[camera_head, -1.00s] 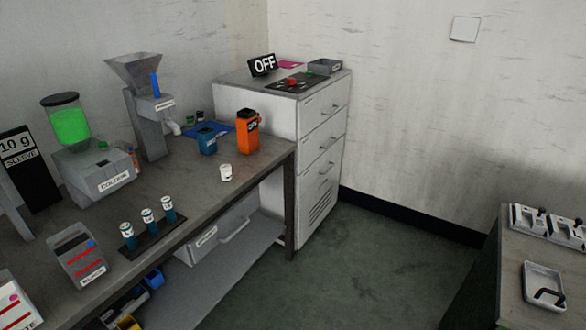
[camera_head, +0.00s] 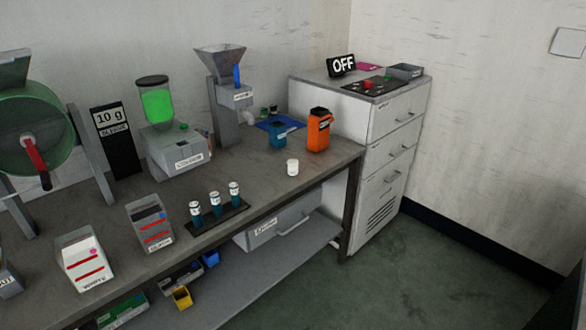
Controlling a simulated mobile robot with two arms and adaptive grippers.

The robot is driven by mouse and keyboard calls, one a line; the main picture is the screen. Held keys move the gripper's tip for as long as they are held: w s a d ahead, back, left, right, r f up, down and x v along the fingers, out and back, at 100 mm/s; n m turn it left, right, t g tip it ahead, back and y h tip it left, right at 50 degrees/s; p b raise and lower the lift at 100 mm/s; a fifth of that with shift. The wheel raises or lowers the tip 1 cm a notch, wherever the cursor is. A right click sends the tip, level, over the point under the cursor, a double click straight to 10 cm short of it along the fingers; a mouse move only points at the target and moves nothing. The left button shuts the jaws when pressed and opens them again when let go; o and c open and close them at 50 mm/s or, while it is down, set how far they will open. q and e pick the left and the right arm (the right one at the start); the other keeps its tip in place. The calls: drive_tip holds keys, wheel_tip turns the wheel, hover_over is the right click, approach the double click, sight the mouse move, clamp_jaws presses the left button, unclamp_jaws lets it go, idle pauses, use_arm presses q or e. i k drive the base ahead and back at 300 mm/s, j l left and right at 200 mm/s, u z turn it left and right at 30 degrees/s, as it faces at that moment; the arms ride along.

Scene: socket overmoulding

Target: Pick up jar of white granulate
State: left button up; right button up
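A pale, box-shaped container (camera_head: 84,262) with red lines and a small front label stands at the near left of the workbench (camera_head: 245,192). A similar grey container (camera_head: 151,226) with a blue spot stands to its right. Neither of my grippers is in view.
A rack (camera_head: 240,206) of several capped vials lies near the front edge. Behind are a green drum (camera_head: 35,115), a "10 g" sign (camera_head: 116,140), a green-filled dispenser (camera_head: 157,104), a hopper (camera_head: 220,65) and an orange canister (camera_head: 318,130). Floor (camera_head: 430,275) at right is clear.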

sight(292, 164)
drive_tip(key=i+l+u, duration=0.2)
drive_tip(key=i+l, duration=0.8)
drive_tip(key=i, duration=0.1)
